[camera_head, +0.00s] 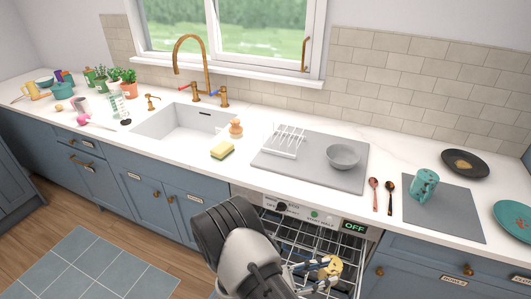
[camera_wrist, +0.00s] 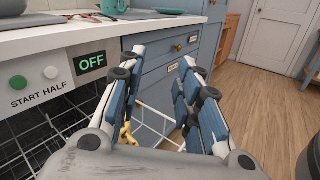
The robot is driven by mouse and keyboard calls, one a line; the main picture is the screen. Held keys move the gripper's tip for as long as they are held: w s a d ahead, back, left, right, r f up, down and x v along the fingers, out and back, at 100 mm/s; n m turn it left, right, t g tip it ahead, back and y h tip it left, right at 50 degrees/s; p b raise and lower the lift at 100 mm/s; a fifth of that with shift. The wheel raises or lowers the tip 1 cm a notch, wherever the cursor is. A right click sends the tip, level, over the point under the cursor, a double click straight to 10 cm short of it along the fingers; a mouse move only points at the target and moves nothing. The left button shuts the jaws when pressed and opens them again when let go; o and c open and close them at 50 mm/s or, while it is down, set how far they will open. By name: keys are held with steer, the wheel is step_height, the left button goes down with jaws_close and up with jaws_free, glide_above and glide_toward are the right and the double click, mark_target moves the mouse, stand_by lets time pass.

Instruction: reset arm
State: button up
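My arm reaches over the open dishwasher (camera_head: 325,237) in the head view. My gripper (camera_head: 312,268) shows partly there, low in front of the rack. In the wrist view my gripper (camera_wrist: 160,65) has its two blue-padded fingers apart, with nothing between the fingertips. A yellow item (camera_head: 332,264) shows beside the gripper in the head view. A yellow piece also shows behind the left finger in the wrist view (camera_wrist: 127,134), apparently in the rack; its shape is partly hidden.
The dishwasher panel reads OFF (camera_head: 354,226). The counter above holds a sink (camera_head: 180,122), sponge (camera_head: 222,151), grey drying mat (camera_head: 290,170) with bowl (camera_head: 343,156), two spoons, and teal cup (camera_head: 424,184). Open wooden floor (camera_wrist: 262,105) lies right in the wrist view.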

steer(key=s+d+r+m+g+y, duration=0.2)
steer(key=s+r+m+g+y, duration=0.25)
steer(key=r, duration=0.35)
steer(key=s+d+r+m+g+y, duration=0.2)
steer(key=s+r+m+g+y, duration=0.15)
steer(key=r+m, duration=0.35)
steer(key=s+a+r+m+t+y, duration=0.2)
steer(key=s+r+m+t+y, duration=0.1)
steer(key=s+r+t+y, duration=0.1)
steer(key=s+a+r+m+t+y, duration=0.3)
steer(key=r+y, duration=0.3)
steer(key=r, duration=0.2)
steer(key=shift+s+a+r+m+t, duration=0.25)
steer(key=shift+s+m+t, duration=0.4)
steer(key=shift+s+t, duration=0.15)
